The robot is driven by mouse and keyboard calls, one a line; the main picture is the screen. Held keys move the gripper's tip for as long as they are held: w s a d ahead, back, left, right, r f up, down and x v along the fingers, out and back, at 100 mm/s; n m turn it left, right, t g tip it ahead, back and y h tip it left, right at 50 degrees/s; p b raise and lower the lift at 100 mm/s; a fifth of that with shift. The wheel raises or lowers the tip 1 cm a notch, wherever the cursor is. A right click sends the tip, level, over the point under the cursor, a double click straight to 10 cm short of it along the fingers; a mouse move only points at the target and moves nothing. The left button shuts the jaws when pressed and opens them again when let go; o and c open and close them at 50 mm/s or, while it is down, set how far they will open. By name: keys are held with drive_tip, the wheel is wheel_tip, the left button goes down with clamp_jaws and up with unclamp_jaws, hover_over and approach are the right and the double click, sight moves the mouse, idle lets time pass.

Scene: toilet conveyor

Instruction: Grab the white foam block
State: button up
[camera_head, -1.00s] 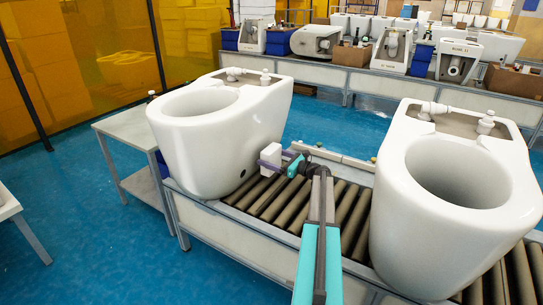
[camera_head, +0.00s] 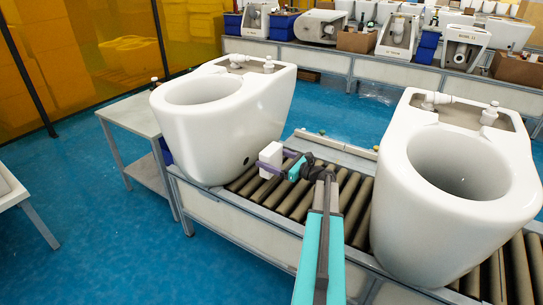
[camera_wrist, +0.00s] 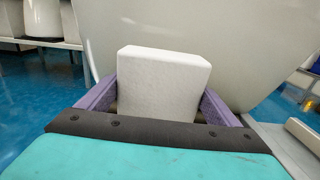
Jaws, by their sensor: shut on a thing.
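The white foam block (camera_head: 271,159) is in my gripper (camera_head: 279,163), above the conveyor rollers and just right of the left toilet. The wrist view shows the block (camera_wrist: 161,82) upright between the two purple fingers of my gripper (camera_wrist: 158,108), which are closed on its sides. The block's lower end is hidden behind the dark gripper edge. The left toilet's white side (camera_wrist: 225,30) fills the background behind the block. In the head view I cannot tell the exact gap between block and toilet.
The left toilet (camera_head: 215,130) and the right toilet (camera_head: 440,220) stand on the roller conveyor (camera_head: 345,205), with bare rollers between them. A grey side table (camera_head: 130,115) stands at the left. More toilets and blue bins (camera_head: 282,27) line the back bench.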

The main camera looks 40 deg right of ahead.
drive_tip(key=shift+s+a, duration=0.15)
drive_tip(key=shift+a, duration=0.05)
drive_tip(key=shift+a, duration=0.15)
idle(0.5)
